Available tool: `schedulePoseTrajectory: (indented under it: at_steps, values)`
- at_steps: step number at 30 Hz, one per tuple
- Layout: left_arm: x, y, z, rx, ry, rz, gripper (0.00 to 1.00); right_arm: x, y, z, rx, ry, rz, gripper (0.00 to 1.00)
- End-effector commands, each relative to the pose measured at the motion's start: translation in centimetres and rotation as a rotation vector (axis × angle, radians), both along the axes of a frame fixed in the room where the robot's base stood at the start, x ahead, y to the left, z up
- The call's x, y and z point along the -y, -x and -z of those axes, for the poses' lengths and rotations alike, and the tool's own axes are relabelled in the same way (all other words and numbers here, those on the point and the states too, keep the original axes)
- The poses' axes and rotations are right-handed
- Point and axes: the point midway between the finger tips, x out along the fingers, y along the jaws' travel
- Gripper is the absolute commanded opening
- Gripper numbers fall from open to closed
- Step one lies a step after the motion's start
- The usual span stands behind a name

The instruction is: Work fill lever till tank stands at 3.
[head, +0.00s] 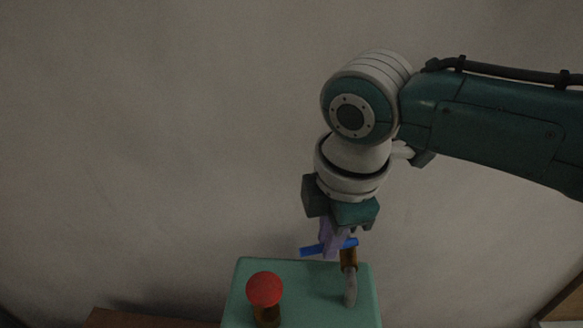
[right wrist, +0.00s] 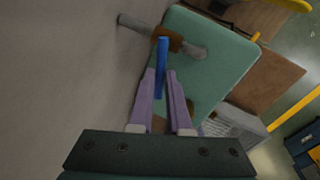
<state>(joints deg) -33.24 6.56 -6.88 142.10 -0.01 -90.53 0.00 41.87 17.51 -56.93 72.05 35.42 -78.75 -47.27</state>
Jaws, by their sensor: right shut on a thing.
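A green box (head: 300,272) stands below my right arm, and its top also fills the middle of the right wrist view (right wrist: 222,55). A blue bar (head: 312,250), apparently the fill lever's handle, lies across the purple fingers of my right gripper (head: 337,240). In the right wrist view the fingers are shut on this blue bar (right wrist: 162,58). Beside it is a brown piece (head: 348,260) with a grey rounded rod (head: 351,290). I cannot make out a tank level or any numbers. My left gripper is out of view.
A red ball-shaped knob (head: 265,288) on a brown stem stands on the left of the box top. A plain wall is behind. A brown surface (right wrist: 272,78), a light grey object (right wrist: 235,122) and yellow bars (right wrist: 295,108) lie beyond the box.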

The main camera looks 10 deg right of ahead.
Motion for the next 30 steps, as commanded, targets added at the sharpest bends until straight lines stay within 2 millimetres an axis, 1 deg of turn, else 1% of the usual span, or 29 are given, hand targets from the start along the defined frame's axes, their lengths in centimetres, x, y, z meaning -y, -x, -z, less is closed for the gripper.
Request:
schedulePoseTrajectory:
  at_steps: [6,12,18,30]
  values:
    - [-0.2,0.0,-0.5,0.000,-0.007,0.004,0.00,-0.1,-0.5,-0.1,-0.001,-0.001,0.149,0.00]
    - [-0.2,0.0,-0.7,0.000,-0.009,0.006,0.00,-0.1,-0.9,-0.1,-0.001,0.000,0.243,0.00]
    - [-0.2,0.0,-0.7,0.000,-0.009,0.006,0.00,0.0,-1.1,0.0,-0.001,0.000,0.289,0.00]
    - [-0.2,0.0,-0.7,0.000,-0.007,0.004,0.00,0.0,-1.2,0.0,0.001,0.000,0.300,0.00]
